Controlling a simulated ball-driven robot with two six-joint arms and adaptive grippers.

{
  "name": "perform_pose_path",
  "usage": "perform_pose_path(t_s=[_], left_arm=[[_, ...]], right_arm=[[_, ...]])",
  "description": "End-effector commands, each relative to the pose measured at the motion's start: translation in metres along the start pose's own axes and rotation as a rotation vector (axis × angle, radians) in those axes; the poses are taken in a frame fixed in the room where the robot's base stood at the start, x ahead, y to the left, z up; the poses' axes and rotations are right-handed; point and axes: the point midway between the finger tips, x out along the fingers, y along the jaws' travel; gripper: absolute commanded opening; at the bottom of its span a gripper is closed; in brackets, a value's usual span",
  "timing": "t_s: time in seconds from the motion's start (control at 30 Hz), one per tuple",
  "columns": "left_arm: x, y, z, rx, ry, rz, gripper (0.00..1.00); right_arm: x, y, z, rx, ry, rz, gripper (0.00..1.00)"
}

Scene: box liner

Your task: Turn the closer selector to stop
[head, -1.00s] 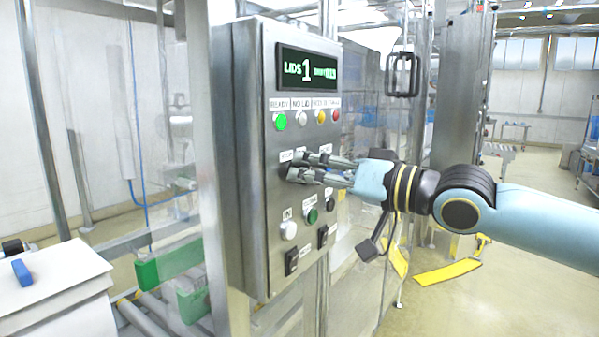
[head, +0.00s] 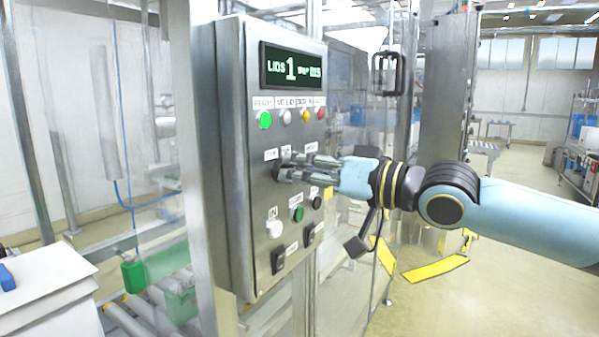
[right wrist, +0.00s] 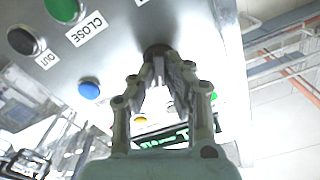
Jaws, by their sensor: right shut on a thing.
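The steel control panel (head: 240,215) stands left of centre in the head view, its display reading LIDS 1. My right gripper (head: 282,167) comes from the right and is at the panel's face, below the lamp row. Its fingers are shut on the dark round selector (right wrist: 155,49), which shows between the fingertips in the right wrist view. In the head view the fingers mostly hide the selector. I cannot read its position or the small labels beside it. My left gripper is not in view.
Below the gripper are a white button (head: 275,228), a green button (head: 297,214) and black switches (head: 278,262). The right wrist view shows a blue button (right wrist: 89,89) and a label reading CLOSE (right wrist: 87,29). A white box (head: 45,290) stands at left. Floor is open at right.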

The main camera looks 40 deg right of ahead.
Motion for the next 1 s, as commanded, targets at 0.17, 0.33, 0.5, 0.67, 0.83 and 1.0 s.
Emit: perform_pose_path(t_s=[0.17, 0.33, 0.5, 0.67, 0.83, 1.0], left_arm=[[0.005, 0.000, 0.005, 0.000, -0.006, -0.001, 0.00], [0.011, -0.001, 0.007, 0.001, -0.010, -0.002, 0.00], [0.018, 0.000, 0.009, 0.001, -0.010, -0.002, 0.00], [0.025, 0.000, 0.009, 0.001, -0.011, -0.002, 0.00], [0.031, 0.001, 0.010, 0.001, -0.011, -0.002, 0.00], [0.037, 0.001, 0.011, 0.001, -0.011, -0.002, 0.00]], right_arm=[[0.000, 0.000, 0.001, -0.123, -0.001, 0.000, 0.00], [0.000, -0.001, 0.002, -0.278, 0.000, -0.001, 0.00], [0.000, -0.001, 0.002, -0.441, -0.001, 0.000, 0.00], [0.000, -0.002, 0.003, -0.590, -0.001, 0.000, 0.00], [0.000, -0.003, 0.003, -0.732, 0.000, -0.001, 0.00], [0.000, -0.003, 0.003, -0.845, -0.001, 0.000, 0.00]])
